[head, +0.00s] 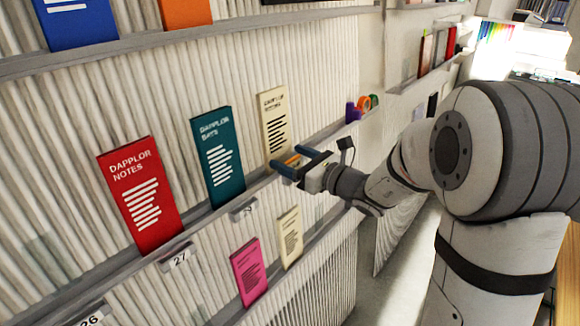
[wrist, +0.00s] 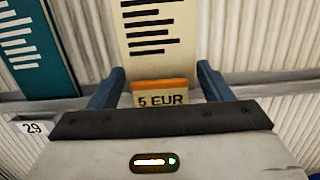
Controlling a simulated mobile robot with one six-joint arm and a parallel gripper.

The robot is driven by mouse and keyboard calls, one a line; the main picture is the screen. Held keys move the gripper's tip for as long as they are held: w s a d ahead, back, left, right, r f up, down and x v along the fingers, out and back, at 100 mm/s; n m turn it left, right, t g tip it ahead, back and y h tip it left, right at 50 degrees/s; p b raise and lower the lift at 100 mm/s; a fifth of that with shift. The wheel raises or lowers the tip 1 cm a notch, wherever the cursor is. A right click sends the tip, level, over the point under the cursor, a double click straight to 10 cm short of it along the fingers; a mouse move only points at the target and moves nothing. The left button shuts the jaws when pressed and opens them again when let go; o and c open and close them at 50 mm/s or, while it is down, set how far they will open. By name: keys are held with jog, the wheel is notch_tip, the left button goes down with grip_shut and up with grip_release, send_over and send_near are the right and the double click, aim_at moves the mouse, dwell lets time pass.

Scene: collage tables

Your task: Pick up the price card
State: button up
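The price card (wrist: 163,97) reads "5 EUR" and has an orange top edge. In the wrist view it stands in front of the lower part of a cream booklet (wrist: 155,35). My gripper (wrist: 161,68) is open, with one blue finger on each side of the card and a gap on both sides. The card's lower part is hidden behind my gripper's body. In the head view my gripper (head: 287,158) is at the ledge below the cream booklet (head: 274,125), and a bit of the card's orange edge (head: 292,161) shows between the fingers.
A teal booklet (head: 218,158) and a red booklet (head: 140,195) stand to the left on the same ledge. Pink (head: 249,272) and small cream (head: 290,237) booklets stand below. Tape rolls (head: 363,104) sit to the right. Number tags, including 27 (head: 179,258), line the ledge.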

jog(key=c, duration=0.9)
jog(key=shift+c, duration=0.2)
